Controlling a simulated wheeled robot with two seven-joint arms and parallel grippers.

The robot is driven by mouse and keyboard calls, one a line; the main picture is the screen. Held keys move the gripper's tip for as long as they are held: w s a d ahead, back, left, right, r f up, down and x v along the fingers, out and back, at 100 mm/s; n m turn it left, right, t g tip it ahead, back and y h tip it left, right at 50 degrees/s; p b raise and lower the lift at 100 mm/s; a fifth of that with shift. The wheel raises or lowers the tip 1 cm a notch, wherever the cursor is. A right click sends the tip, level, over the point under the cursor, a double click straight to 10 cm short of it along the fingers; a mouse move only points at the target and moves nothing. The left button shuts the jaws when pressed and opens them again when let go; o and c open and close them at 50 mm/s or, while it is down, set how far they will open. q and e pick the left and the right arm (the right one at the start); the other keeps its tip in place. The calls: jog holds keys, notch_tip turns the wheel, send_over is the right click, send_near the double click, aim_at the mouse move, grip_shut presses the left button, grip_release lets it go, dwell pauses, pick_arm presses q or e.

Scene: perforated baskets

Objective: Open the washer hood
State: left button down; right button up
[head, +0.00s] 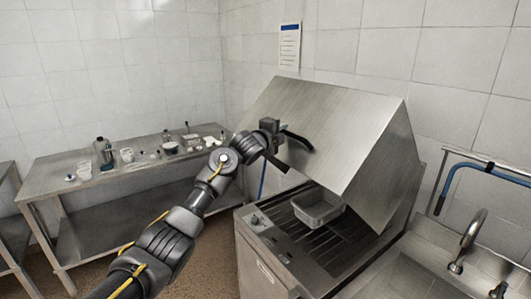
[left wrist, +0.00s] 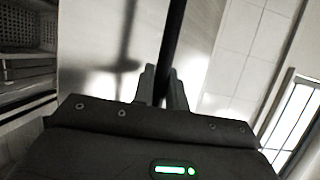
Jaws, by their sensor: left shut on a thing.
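The washer hood (head: 345,125) is a large brushed-metal cover, tilted and raised well above the washer base (head: 268,240). A gap under it shows a metal tray (head: 318,207) on the slatted rack. A dark bar handle (head: 297,138) is on the hood's left side. My left gripper (head: 275,140) is at that handle. In the left wrist view my left gripper's fingers (left wrist: 162,88) are closed around the dark handle bar (left wrist: 173,45). My right gripper is not in view.
A steel table (head: 140,165) with bottles and small containers stands at the left. A sink with a curved faucet (head: 470,235) and a blue hose (head: 480,165) is at the right. Tiled walls stand close behind the washer. Some floor is free at the lower left.

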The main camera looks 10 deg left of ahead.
pick_arm(q)
jog(key=shift+w+d+r, duration=0.15)
jog(key=shift+r, duration=0.4)
jog(key=shift+w+d+r, duration=0.15)
jog(key=shift+r, duration=0.35)
jog(key=shift+w+d+r, duration=0.15)
jog(key=shift+r, duration=0.4)
jog(key=c, duration=1.4)
grip_release()
jog(key=shift+f, duration=0.1)
jog(key=shift+s+a+f, duration=0.1)
jog(key=shift+s+a, duration=0.05)
jog(key=shift+s, duration=0.25)
jog(key=b+v, duration=0.4)
jog(key=v, duration=0.6)
jog(key=shift+r, duration=0.3)
